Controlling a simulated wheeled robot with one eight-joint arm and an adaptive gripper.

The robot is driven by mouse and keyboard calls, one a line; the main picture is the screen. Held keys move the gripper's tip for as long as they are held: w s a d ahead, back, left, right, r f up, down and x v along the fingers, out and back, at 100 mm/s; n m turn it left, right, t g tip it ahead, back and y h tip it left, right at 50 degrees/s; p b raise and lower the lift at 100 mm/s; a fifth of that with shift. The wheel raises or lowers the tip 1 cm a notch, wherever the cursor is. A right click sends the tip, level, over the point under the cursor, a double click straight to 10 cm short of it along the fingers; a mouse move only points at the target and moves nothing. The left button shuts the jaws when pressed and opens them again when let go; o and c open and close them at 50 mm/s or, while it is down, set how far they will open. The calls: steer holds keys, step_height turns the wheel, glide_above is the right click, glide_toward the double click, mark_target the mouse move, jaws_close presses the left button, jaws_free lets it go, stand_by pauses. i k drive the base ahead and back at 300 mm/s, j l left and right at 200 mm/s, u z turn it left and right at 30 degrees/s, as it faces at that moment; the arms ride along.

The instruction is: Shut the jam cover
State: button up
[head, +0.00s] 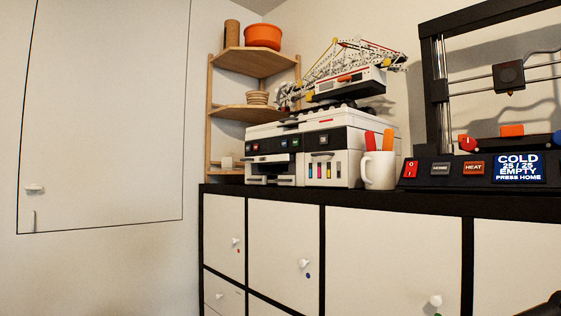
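A white and dark grey printer (335,172) stands on the black-topped cabinet in the head view, left of centre. Its dark front panel (272,146) has small coloured buttons, and a paper slot shows below it at the left. Coloured ink marks show on the right of its front. I cannot tell which part is the jam cover, or whether it stands open; the printer's back and far side are hidden. My gripper is not in view; only a dark piece, perhaps of my arm, shows at the bottom right corner.
A model crane (345,85) stands on the printer. A white mug (379,171) with red and orange handles is close to its right. A 3D printer (440,172) with a lit screen stands farther right. A wooden corner shelf (240,112) is behind at the left. The cabinet (388,250) has knobbed doors.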

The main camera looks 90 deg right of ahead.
mark_target(282, 158)
steer(key=z, duration=2.9)
